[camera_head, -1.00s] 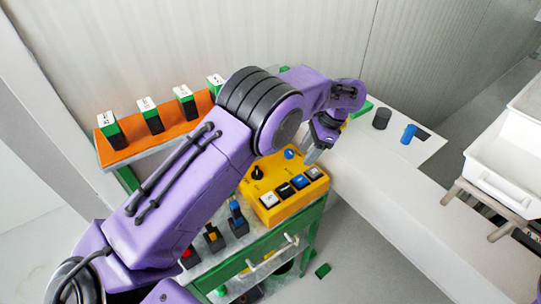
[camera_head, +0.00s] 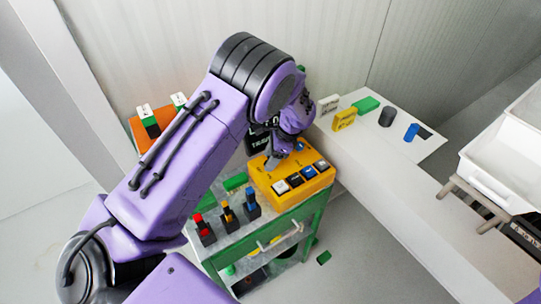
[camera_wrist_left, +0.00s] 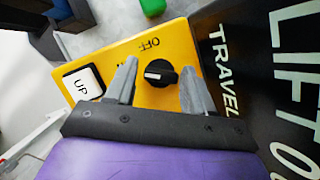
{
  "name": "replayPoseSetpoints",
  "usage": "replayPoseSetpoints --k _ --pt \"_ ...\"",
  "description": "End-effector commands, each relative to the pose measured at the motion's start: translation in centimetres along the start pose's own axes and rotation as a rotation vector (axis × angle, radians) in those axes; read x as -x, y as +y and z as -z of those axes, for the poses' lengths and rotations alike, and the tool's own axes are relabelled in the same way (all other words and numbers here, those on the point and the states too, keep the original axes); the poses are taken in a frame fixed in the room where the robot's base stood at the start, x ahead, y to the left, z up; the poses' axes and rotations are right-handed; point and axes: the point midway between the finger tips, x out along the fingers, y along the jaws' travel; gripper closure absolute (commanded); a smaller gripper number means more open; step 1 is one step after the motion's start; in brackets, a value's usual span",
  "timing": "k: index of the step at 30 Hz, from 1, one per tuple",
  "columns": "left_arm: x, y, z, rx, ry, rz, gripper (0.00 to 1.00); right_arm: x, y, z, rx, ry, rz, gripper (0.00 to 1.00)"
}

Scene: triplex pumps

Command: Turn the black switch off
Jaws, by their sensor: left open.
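The black switch (camera_wrist_left: 160,73) is a round knob with a white pointer mark on the yellow control box (camera_wrist_left: 185,35). The mark points left in the left wrist view, and an upside-down OFF label is printed just above the knob. My left gripper (camera_wrist_left: 161,66) is open, with one finger on each side of the knob; contact cannot be told. In the head view my left gripper (camera_head: 270,163) is over the back left of the yellow box (camera_head: 323,177) and hides the knob.
The box has a row of white, black and blue buttons, including a white UP button (camera_wrist_left: 82,83). A black sign (camera_wrist_left: 265,80) stands close beside the box. Red, yellow and blue-topped switches (camera_head: 227,216) stand in front on the green cart (camera_head: 215,262).

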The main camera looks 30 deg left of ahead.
Motion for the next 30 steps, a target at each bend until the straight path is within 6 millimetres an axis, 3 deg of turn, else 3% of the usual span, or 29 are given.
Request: replayPoseSetpoints --k 2,6,19,30 --pt "-0.01 0.01 0.04 0.000 0.000 0.000 0.47 -0.03 -0.01 -0.02 0.000 0.000 0.000 0.57" --pt "0.02 0.02 0.07 0.000 0.001 0.000 0.88 -0.04 -0.01 0.00 0.000 0.000 0.000 0.57" --pt "0.10 0.11 0.15 -0.060 0.003 0.025 0.88 -0.03 -0.01 -0.01 0.000 0.000 0.000 0.57" --pt "0.15 0.29 0.12 -0.327 0.005 0.137 0.88 -0.03 -0.01 0.00 0.000 0.000 0.000 0.57"
